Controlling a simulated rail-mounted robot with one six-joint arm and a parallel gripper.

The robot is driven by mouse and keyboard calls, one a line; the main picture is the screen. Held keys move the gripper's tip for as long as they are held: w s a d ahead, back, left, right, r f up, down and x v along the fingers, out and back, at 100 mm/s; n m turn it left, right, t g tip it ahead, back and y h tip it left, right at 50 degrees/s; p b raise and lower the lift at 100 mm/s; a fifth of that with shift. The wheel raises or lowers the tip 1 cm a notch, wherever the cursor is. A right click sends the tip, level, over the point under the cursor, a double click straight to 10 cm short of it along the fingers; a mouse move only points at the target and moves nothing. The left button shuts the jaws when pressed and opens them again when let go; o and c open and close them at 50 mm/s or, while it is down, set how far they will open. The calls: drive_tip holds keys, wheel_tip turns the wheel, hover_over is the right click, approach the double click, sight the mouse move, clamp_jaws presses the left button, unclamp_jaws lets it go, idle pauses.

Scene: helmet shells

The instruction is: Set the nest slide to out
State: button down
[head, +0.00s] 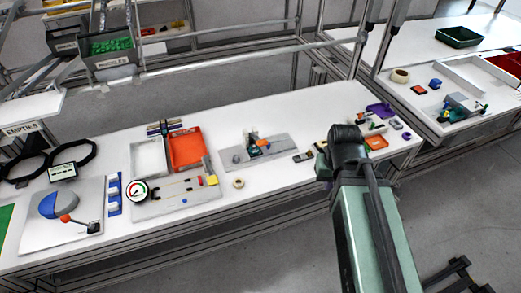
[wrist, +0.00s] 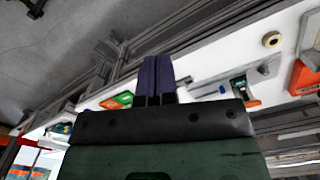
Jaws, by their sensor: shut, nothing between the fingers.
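No label naming the nest slide is readable. At the left of the bench in the head view, a grey plate (head: 33,232) carries a blue and grey dome (head: 58,205) and a black piece with an orange knob (head: 65,218). Right of it, a grey fixture plate (head: 150,211) has a round gauge (head: 136,191), a rod and a yellow block (head: 212,180). Another grey plate (head: 282,143) with a small teal and orange device sits mid-bench. My gripper (wrist: 157,62) shows purple fingers together and empty in the wrist view; in the head view my arm largely hides it, far right of the dome.
An orange tray (head: 186,150) and a white tray (head: 149,157) stand behind the gauge plate. A tape roll (head: 238,183) lies near the front edge. Small parts crowd the bench's right end. A metal frame rail (head: 230,56) crosses above the bench.

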drive_tip(key=c, duration=1.7)
unclamp_jaws()
drive_tip(key=shift+w, duration=0.15)
drive_tip(key=o, duration=0.6)
drive_tip(key=w+a+f+n+b, duration=0.1)
drive_tip(key=w+n, duration=0.2)
drive_tip(key=w, duration=0.2)
drive_tip(key=w+a+f+n+b, duration=0.2)
drive_tip(key=w+n, duration=0.1)
drive_tip(key=w, duration=0.2)
drive_tip(key=w+a+f+n+b, duration=0.1)
drive_tip(key=w+a+n, duration=0.1)
drive_tip(key=w, duration=0.3)
drive_tip(key=shift+w+a+f+n+b, duration=0.15)
drive_tip(key=shift+f+n+b, duration=0.2)
drive_tip(key=shift+n, duration=0.05)
drive_tip(key=shift+o, duration=0.2)
drive_tip(key=n+b, duration=0.4)
drive_tip(key=n, duration=1)
approach(260, 149)
drive_tip(key=w+d+r, duration=0.1)
drive_tip(key=d+r, duration=0.2)
drive_tip(key=shift+w+d+f+b, duration=0.15)
drive_tip(key=shift+d+f+b, duration=0.1)
drive_tip(key=shift+f+b, duration=0.15)
wheel_tip(260, 149, down, 10)
drive_tip(key=b, duration=1)
drive_tip(key=shift+f, duration=0.25)
drive_tip(key=shift+r, duration=0.15)
clamp_jaws()
